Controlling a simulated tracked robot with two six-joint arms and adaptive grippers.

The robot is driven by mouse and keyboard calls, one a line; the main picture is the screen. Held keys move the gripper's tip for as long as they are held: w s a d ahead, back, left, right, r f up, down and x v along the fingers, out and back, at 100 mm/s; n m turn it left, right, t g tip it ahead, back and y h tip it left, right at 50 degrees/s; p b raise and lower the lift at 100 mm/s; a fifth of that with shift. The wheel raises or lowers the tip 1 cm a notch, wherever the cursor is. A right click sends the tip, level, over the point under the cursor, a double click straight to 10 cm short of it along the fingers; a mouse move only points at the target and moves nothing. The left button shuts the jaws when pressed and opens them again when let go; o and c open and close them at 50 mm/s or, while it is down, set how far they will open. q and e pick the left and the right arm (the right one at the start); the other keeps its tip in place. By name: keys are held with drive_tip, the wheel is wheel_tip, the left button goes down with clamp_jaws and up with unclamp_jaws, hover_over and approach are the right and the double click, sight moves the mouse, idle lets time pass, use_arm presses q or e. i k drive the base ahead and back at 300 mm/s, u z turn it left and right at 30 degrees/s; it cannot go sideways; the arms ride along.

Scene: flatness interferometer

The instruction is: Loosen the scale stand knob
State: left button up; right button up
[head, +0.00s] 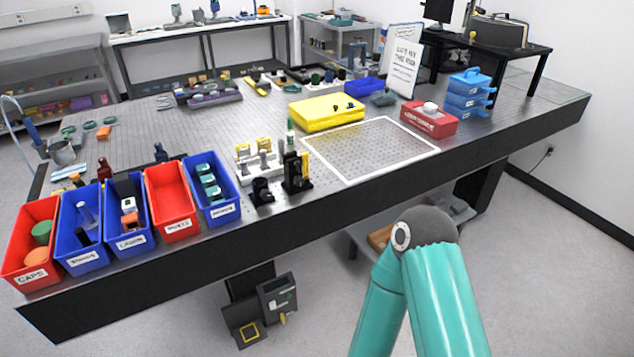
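A black stand (291,173) with a yellow upright piece stands near the front edge of the optical table (330,199), right of the bins. It may be the scale stand, but I cannot tell for sure. A shorter black holder (262,191) stands just left of it. A knob is too small to make out on either. Neither of my grippers is in view. A teal link and grey joint of one of my arms show at the bottom, right of centre, in front of the table and apart from the stand.
Red and blue labelled bins (172,203) line the front left. Posts on a white base (258,160) stand beside the black stand. A white-outlined square (372,150) is clear. Behind lie a yellow case (325,115), a red box (428,121) and blue drawers (468,96).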

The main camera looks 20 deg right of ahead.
sight(299, 180)
drive_tip(key=u, duration=0.1)
drive_tip(key=i, duration=0.9)
drive_tip(key=z, duration=0.2)
drive_tip(key=k, duration=0.85)
drive_tip(key=u, duration=0.2)
drive_tip(key=i, duration=0.85)
drive_tip(key=z, duration=0.1)
